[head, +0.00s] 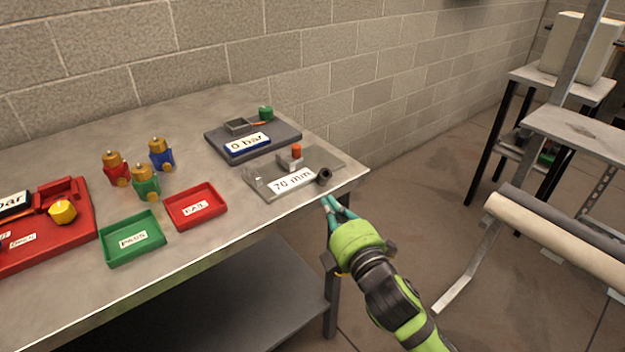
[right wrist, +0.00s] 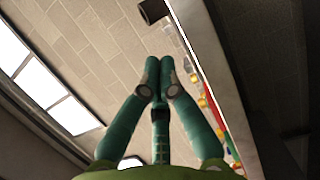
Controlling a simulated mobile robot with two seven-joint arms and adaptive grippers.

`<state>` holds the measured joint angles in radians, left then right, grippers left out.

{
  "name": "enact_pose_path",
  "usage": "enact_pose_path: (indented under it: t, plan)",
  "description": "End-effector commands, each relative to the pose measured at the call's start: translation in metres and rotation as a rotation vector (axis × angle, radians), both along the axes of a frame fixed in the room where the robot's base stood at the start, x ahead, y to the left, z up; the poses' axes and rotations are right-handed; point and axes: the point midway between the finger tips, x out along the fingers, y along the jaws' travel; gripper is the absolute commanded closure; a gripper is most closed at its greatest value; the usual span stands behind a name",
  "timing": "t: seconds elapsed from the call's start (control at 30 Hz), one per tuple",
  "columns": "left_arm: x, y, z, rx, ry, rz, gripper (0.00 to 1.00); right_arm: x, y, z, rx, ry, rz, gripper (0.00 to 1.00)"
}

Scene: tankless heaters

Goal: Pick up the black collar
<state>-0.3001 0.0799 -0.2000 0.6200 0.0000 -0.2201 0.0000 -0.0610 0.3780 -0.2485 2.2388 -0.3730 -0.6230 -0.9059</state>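The black collar (head: 324,177) is a small dark ring-like cylinder near the front right corner of the metal table, at the right end of the grey plate labelled "70 mm" (head: 270,184). In the right wrist view a dark, hollow cylinder that looks like the collar (right wrist: 154,11) shows at the top edge. My right gripper (head: 328,199) has green fingers and is just in front of the table edge, close to the collar but apart from it. In the right wrist view its fingertips (right wrist: 159,72) are together with nothing visible between them. My left gripper is not in view.
On the table (head: 90,170) are a dark "0 bar" plate (head: 280,134), green PASS tray (head: 132,239), red FAIL tray (head: 196,207), three brass-topped valves and a red fixture (head: 80,225). A brick wall stands behind.

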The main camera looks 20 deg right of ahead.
Motion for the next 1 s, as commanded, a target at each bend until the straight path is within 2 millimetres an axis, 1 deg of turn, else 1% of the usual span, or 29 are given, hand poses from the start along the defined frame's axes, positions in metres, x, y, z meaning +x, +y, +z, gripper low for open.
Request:
enact_pose_path:
  t: [0.07,0.17,0.4,0.53,0.7,1.0]
  plan:
    - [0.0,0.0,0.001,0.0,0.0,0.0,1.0,0.006,0.0,0.003,-0.004,-0.005,0.0,1.0]
    - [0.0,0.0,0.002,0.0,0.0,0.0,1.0,0.02,0.001,0.004,-0.002,-0.005,0.0,1.0]
    - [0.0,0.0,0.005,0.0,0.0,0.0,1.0,0.065,0.004,0.003,0.001,-0.004,0.0,1.0]
    - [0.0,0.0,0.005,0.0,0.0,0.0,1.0,0.084,0.005,0.002,0.0,-0.004,0.0,1.0]
    - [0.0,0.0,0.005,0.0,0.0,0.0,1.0,0.096,0.006,0.002,0.001,-0.002,0.0,1.0]
    - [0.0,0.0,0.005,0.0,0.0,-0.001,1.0,0.098,0.006,0.001,0.001,-0.002,0.001,1.0]
